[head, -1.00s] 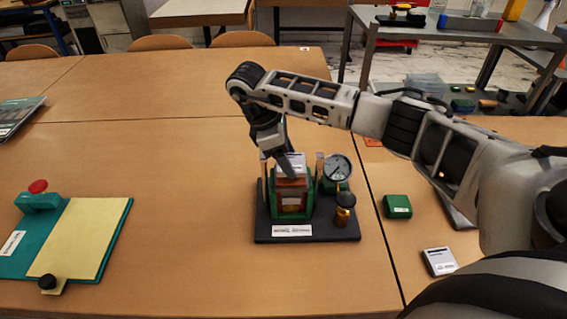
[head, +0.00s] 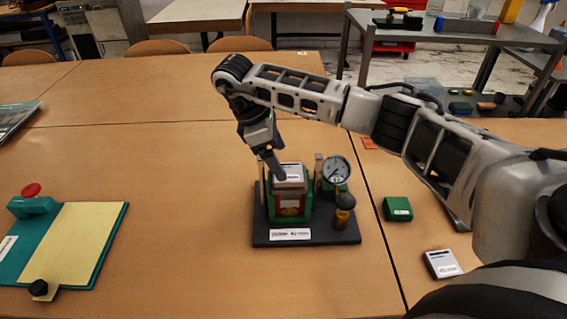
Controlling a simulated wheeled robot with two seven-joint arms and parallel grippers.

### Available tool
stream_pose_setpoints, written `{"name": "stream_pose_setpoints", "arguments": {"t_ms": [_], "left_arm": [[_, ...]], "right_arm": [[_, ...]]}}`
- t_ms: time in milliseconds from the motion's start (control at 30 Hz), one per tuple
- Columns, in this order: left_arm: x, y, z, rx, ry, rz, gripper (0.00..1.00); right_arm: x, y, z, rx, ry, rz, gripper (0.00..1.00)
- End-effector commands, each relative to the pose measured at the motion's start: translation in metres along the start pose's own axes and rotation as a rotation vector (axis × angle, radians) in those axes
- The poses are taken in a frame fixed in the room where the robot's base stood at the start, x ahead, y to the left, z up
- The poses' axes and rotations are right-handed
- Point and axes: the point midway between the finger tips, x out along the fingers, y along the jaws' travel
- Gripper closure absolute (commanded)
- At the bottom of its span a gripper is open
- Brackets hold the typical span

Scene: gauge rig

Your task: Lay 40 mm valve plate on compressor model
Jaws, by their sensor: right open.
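The compressor model (head: 291,209) stands on a dark base near the middle of the table, with a green body, upright posts and a round dial gauge (head: 336,170). A grey plate with a white label (head: 291,173), apparently the valve plate, lies on top of the green body; its size marking is too small to read. My right gripper (head: 275,170) points down at the plate's left back edge. It is open, and the plate is not held; whether a finger still touches it I cannot tell. My left gripper is not in view.
A green block (head: 397,208) and a grey labelled piece (head: 442,263) lie to the right of the model. A teal board with a yellow sheet (head: 75,243) and a red button (head: 31,190) is at left. The table between board and model is clear.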

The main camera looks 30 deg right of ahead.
Motion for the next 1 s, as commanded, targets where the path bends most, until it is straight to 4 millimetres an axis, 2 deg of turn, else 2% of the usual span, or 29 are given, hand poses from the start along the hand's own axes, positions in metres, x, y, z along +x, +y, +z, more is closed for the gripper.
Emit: {"name": "stream_pose_setpoints", "arguments": {"t_ms": [33,100,233,400,567,1000], "left_arm": [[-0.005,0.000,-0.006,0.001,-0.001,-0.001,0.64],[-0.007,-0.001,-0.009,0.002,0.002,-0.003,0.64],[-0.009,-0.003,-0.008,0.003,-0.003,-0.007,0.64],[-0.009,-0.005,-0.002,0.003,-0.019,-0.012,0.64],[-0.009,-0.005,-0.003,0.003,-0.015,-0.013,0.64],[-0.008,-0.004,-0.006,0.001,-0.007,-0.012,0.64]], "right_arm": [[-0.019,0.002,0.002,0.002,0.001,0.007,0.19],[-0.034,0.001,0.002,0.002,0.001,0.005,0.19],[-0.058,0.001,0.002,0.003,0.000,0.005,0.19],[-0.077,0.001,0.001,0.002,-0.001,0.002,0.19],[-0.083,0.000,0.001,0.001,-0.001,0.000,0.19],[-0.082,0.000,0.001,0.002,-0.001,0.000,0.19]]}}
